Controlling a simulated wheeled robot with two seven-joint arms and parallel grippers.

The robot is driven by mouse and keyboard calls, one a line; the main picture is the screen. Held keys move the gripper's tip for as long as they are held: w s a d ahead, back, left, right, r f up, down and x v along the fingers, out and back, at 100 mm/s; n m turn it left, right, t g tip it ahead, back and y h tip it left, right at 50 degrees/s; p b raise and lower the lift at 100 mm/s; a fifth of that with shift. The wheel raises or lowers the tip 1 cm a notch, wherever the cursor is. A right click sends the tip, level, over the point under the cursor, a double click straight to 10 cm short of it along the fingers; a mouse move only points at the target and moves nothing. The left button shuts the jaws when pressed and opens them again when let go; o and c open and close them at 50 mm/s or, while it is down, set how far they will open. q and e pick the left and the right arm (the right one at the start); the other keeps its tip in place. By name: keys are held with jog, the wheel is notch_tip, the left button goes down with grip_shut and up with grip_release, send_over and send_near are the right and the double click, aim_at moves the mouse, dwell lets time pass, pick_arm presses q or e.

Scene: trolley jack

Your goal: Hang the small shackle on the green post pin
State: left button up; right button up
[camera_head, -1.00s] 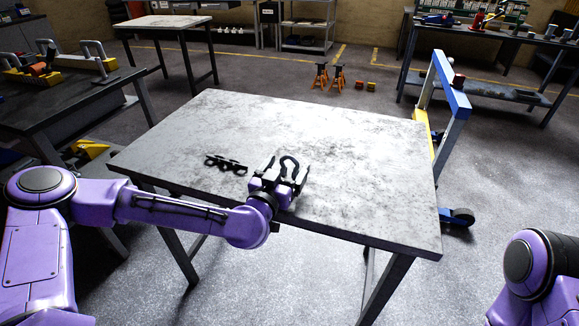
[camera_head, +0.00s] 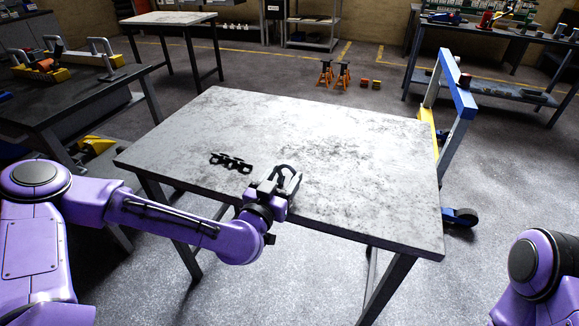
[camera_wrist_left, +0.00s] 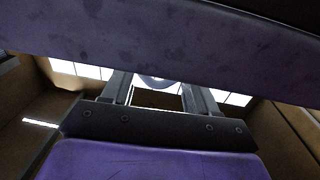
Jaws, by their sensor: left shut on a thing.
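My left gripper (camera_head: 284,180) is above the near edge of the grey worktable (camera_head: 350,160). It is shut on a dark U-shaped shackle (camera_head: 284,170), whose rounded bow shows between the fingers. In the left wrist view, the two fingers (camera_wrist_left: 160,98) point up the picture, and a grey rounded piece (camera_wrist_left: 157,82) shows between them. I cannot make out a green post pin in either view. My right gripper is out of view; only part of my right arm shows at the lower right.
A flat black item (camera_head: 231,162) lies on the worktable left of my gripper. The rest of the top is bare. A dark bench (camera_head: 75,100) with yellow and orange fixtures stands at the left. A blue and yellow frame (camera_head: 455,85) stands beyond the right edge.

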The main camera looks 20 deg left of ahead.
pick_arm(q)
jog(key=s, duration=0.4)
jog(key=shift+s+a+r, duration=0.1)
jog(key=shift+s+a, duration=0.05)
jog(key=shift+a, duration=0.1)
jog(key=s+p, duration=0.8)
jog(key=p, duration=0.1)
jog(key=shift+s+a+r+p, duration=0.2)
jog(key=shift+a+p, duration=0.1)
jog(key=shift+a, duration=0.1)
jog(key=shift+s+f, duration=0.2)
jog(key=shift+s, duration=0.3)
